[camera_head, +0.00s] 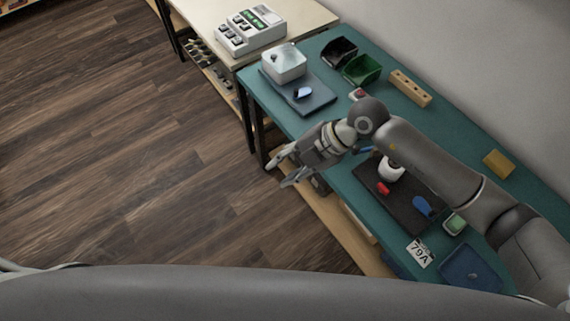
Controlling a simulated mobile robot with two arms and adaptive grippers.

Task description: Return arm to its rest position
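My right arm (430,165) comes in from the lower right and reaches over the teal workbench (405,115). Its gripper (281,173) points left, past the front edge of the bench, with the wood floor behind it. The two fingers stand apart with nothing visible between them. My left gripper does not show in this view.
A dark mat (400,211) with small red, blue and white items lies under the arm. A grey-blue board (311,100) with a white box (284,62), a black bin (339,50) and a green bin (362,69) stand farther back. The floor at left is clear.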

